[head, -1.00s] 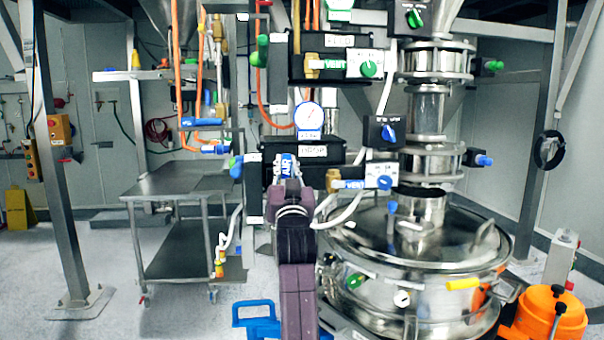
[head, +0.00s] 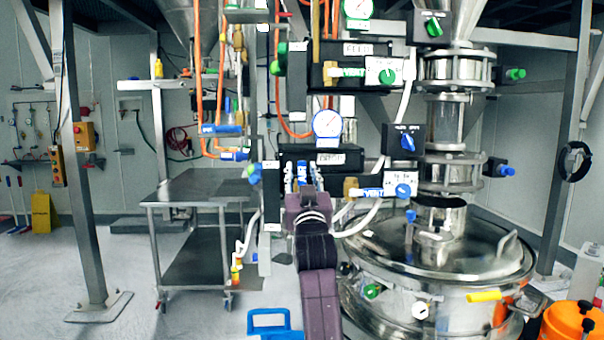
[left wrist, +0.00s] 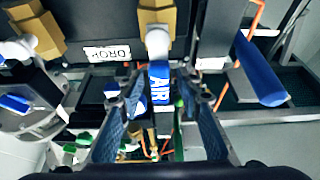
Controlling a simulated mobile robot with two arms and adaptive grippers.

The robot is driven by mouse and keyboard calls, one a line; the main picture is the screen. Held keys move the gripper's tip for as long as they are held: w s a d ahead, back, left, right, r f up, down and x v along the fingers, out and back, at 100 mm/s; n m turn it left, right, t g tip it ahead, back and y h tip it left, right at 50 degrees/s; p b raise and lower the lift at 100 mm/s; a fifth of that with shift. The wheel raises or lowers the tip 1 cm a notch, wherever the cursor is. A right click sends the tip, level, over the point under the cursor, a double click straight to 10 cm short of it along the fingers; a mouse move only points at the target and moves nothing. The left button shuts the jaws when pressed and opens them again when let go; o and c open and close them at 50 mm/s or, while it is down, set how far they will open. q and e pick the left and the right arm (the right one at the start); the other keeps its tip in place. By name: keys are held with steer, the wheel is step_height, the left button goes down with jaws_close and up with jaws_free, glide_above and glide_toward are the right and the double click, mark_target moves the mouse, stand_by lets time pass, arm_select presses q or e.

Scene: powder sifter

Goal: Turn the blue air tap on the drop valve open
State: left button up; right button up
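The drop valve's black box (head: 349,157) carries a white DROP label in the head view; the label (left wrist: 108,53) also shows in the left wrist view. The blue air tap (left wrist: 160,85), lettered AIR, hangs below a white and brass fitting (left wrist: 157,40). My left gripper (left wrist: 157,78) is open, with one finger on each side of the tap and a visible gap to each. In the head view my left gripper (head: 304,180) is in front of the box's lower left, and it mostly hides the tap. My right gripper is not in view.
A large steel vessel (head: 440,260) stands below right. A steel cart (head: 205,187) stands left. A blue handle (left wrist: 258,70) is close to the right in the left wrist view. Orange hoses run nearby.

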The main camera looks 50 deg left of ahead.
arm_select(q)
steer(key=v, duration=1.2)
stand_by(0.5)
